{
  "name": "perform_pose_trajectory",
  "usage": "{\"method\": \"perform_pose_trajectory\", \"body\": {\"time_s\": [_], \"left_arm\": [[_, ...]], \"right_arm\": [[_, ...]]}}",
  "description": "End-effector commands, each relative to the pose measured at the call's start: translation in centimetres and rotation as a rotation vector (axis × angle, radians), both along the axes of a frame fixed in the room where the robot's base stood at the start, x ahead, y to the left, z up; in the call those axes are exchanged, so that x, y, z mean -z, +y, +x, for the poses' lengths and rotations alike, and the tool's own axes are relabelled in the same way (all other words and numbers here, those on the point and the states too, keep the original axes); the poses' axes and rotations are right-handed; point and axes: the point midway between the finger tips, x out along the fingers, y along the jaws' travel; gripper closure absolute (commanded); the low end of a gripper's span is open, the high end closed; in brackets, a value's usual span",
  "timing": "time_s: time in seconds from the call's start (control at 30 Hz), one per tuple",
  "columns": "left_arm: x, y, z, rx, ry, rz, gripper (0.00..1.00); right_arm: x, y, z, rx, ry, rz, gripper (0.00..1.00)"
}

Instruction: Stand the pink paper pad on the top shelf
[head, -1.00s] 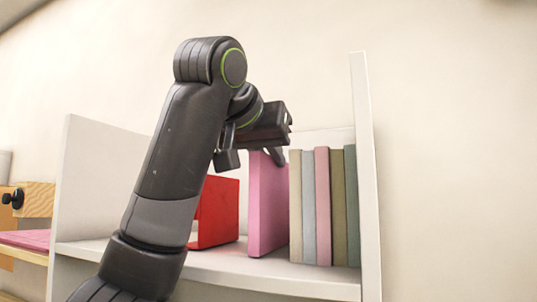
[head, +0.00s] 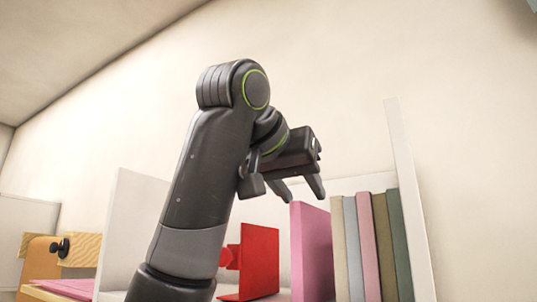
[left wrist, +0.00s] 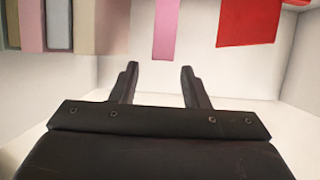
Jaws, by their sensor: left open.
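The pink paper pad (head: 311,254) stands upright on the top shelf, between a red bookend (head: 259,262) and a row of books. Its lower part is cut off by the head view's edge. My left gripper (head: 302,191) is open and empty, just above the pad's top edge and apart from it. In the left wrist view the pad (left wrist: 165,32) shows beyond the two spread fingers (left wrist: 159,72), with nothing between them. My right gripper is not in view.
Several upright books (head: 374,248) stand right of the pad, by the shelf's tall right side panel (head: 408,190). The left side panel (head: 137,225) stands behind my left arm. A wooden piece with a black knob (head: 60,248) is at far left.

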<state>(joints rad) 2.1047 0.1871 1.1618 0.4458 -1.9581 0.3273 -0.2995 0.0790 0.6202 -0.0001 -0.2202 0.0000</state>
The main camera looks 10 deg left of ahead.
Motion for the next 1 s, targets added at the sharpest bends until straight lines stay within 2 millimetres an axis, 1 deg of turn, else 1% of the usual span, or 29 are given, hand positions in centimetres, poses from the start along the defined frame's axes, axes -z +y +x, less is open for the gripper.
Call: {"method": "perform_pose_trajectory", "body": {"time_s": [0.03, 0.2, 0.3, 0.4, 0.6, 0.8, 1.0], "left_arm": [[-0.1, 0.5, -1.3, -0.001, -0.007, -0.002, 0.59], [-1.2, 1.7, -4.1, 0.000, -0.005, -0.002, 0.59], [-1.8, 2.2, -5.3, -0.001, -0.003, -0.002, 0.59], [-2.5, 2.7, -6.7, 0.000, -0.004, -0.002, 0.59], [-3.9, 3.8, -9.3, 0.001, -0.003, -0.001, 0.59], [-4.7, 4.4, -10.7, 0.000, -0.001, 0.000, 0.59], [-5.0, 4.6, -11.1, 0.001, -0.002, 0.000, 0.59]], "right_arm": [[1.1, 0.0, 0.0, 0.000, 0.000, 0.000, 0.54], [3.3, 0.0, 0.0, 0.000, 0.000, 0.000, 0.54], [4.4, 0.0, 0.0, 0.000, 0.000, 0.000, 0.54], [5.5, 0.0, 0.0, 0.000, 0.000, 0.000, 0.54], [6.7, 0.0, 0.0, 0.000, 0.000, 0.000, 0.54], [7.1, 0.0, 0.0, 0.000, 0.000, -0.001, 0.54], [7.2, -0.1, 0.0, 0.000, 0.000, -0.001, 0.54]]}}
